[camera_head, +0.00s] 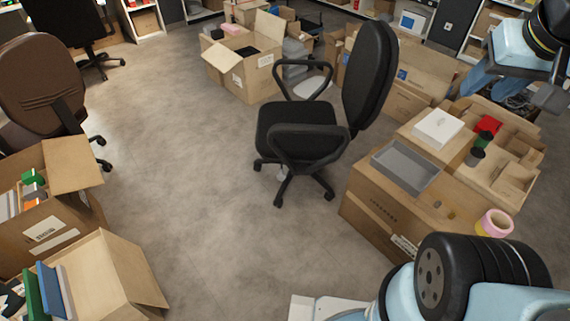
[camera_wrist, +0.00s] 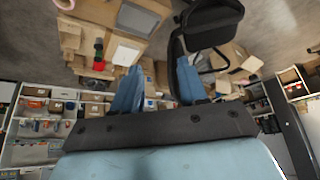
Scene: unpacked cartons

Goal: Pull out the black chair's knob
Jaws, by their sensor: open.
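The black chair (camera_head: 297,125) stands upright in the middle of the floor in the head view, its backrest (camera_head: 371,75) to the right and its armrests to either side of the seat. I cannot make out its knob; the underside of the seat is mostly hidden. My gripper (camera_head: 480,82) is high at the upper right of the head view, well apart from the chair, above the cartons. In the wrist view my gripper (camera_wrist: 158,80) has its two blue fingers spread, with nothing between them. The black chair (camera_wrist: 212,22) shows there upside down, beyond the right finger.
A large carton (camera_head: 375,205) with a grey tray (camera_head: 405,167) and a tape roll (camera_head: 495,223) stands right of the chair. Open cartons (camera_head: 130,275) line the left, near a brown chair (camera_head: 40,80). Another black chair (camera_head: 65,20) is at the back left. Floor left of the middle is clear.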

